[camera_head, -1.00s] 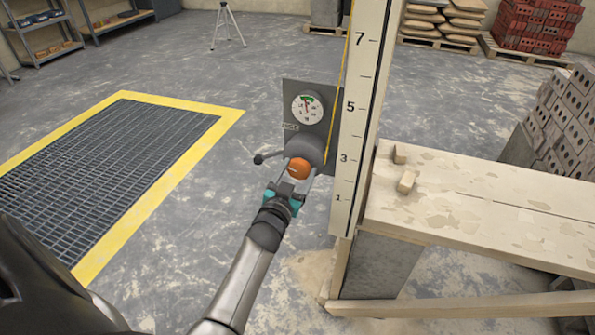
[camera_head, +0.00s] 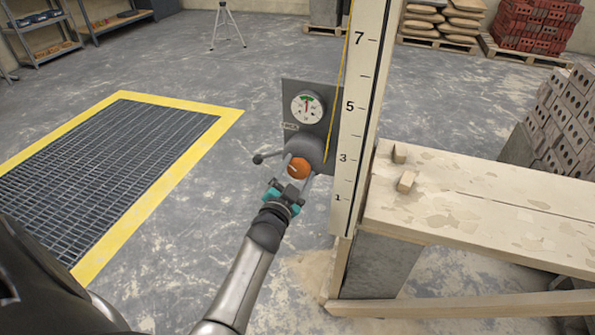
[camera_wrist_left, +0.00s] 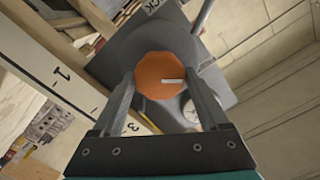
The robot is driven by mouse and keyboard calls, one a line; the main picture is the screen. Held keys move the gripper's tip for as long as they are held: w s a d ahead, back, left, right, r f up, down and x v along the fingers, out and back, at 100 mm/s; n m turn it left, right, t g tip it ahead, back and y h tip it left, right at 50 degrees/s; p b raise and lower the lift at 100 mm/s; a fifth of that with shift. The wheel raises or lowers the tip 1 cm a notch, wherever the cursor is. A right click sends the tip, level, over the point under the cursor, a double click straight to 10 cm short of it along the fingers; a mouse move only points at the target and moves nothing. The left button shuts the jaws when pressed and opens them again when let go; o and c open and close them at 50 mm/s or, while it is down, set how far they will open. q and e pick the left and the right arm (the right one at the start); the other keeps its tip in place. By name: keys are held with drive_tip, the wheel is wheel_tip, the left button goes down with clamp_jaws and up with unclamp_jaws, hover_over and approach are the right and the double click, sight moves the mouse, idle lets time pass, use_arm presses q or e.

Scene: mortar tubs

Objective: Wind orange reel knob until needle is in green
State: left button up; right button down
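The orange reel knob (camera_head: 299,168) sits on a grey drum below a round white gauge (camera_head: 307,107) on a dark plate. The gauge's needle points about straight up, towards the green band at the top; its exact tip is too small to tell. My left gripper (camera_head: 293,187) is in front of the knob with its fingers apart, one to each side. In the left wrist view the knob (camera_wrist_left: 163,76) shows a pale mark on its face, beyond and between the fingertips. I cannot tell whether they touch it. My right gripper is not in view.
A dark-handled lever (camera_head: 259,158) sticks out left of the drum. A numbered white board (camera_head: 358,130) stands right beside the plate, next to a wooden bench (camera_head: 460,210). A yellow-edged floor grate (camera_head: 100,165) lies to the left. Bare floor surrounds my arm.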

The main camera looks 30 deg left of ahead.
sight(298, 170)
use_arm(q)
drive_tip(key=o, duration=0.3)
drive_tip(key=shift+s+d, duration=0.1)
drive_tip(key=shift+s, duration=0.35)
drive_tip(key=p+v, duration=0.1)
drive_tip(key=v, duration=0.3)
drive_tip(key=shift+p, duration=0.3)
drive_tip(key=p+v, duration=0.2)
drive_tip(key=v, duration=0.8)
drive_tip(key=shift+s, duration=0.2)
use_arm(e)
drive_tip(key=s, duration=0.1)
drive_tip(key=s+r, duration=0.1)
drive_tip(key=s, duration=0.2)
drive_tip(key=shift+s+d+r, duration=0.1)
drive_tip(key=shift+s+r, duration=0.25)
